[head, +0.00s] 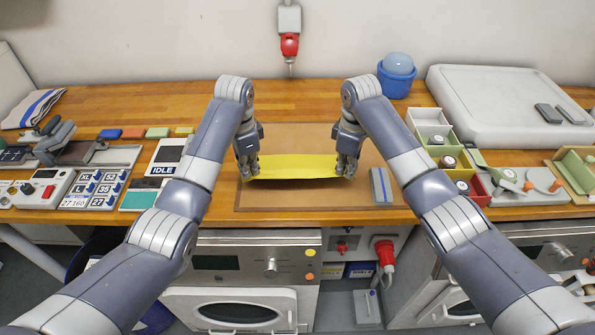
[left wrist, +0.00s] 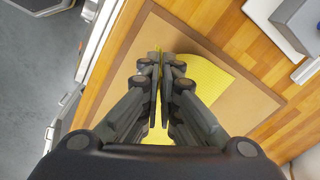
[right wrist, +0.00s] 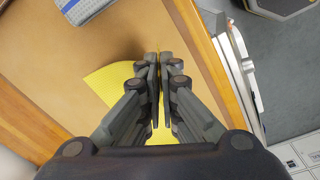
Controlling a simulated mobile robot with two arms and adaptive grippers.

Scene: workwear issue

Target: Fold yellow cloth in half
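The yellow cloth (head: 295,168) lies over a brown board on the workbench, stretched between my two grippers, its near edge fairly straight. My left gripper (head: 249,172) is shut on its left side; a strip of yellow shows at the fingertips in the left wrist view, with more cloth (left wrist: 208,78) spread beside the fingers. My right gripper (head: 346,170) is shut on its right side, and in the right wrist view cloth (right wrist: 108,80) also spreads out beside the fingers. The fingers hide the pinched parts. I cannot tell how far the held edge is off the board.
The brown board (head: 300,202) has bare room in front of the cloth. A grey-blue striped block (head: 380,186) lies at its right. An IDLE display (head: 165,160) stands left, small bins (head: 432,118) right. A blue tub (head: 396,82) stands behind.

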